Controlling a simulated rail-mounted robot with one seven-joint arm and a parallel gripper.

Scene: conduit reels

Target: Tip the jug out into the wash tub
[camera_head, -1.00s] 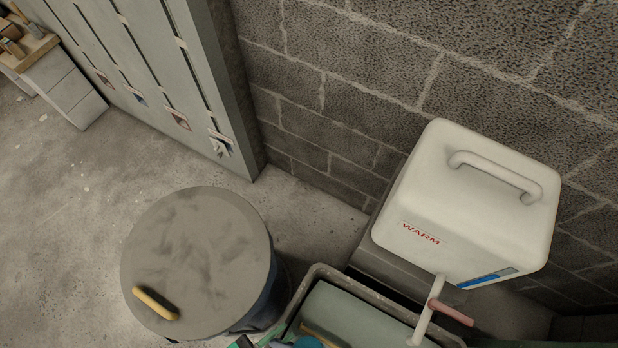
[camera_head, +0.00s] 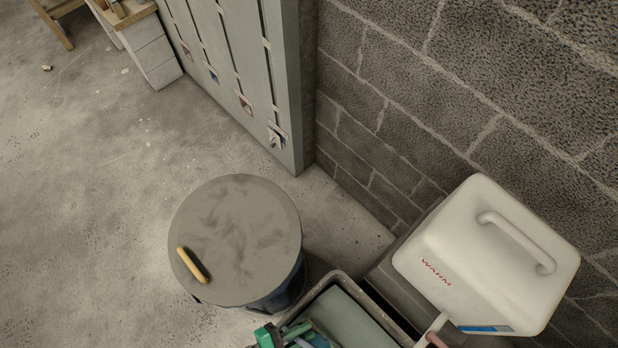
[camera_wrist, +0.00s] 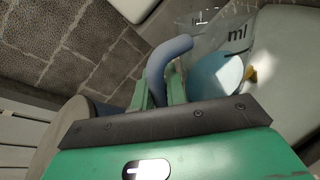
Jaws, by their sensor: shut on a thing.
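In the wrist view my gripper (camera_wrist: 160,88) has its green fingers closed on the blue-grey curved handle of the jug (camera_wrist: 236,36). The jug is clear, with "ml" marked on its side, and stands to the right of the fingers. A pale blue round patch (camera_wrist: 214,76) shows in or through it; I cannot tell which. In the head view green gripper parts (camera_head: 268,336) show at the bottom edge, over the near left side of the wash tub (camera_head: 376,308). The tub is a grey open box with a smooth grey-green surface inside. Its near part is cut off.
A round drum (camera_head: 240,235) with a yellow handle on its lid stands left of the tub. A white unit marked WARM (camera_head: 485,255) is at the right by the block wall (camera_head: 450,100), its spout near the tub.

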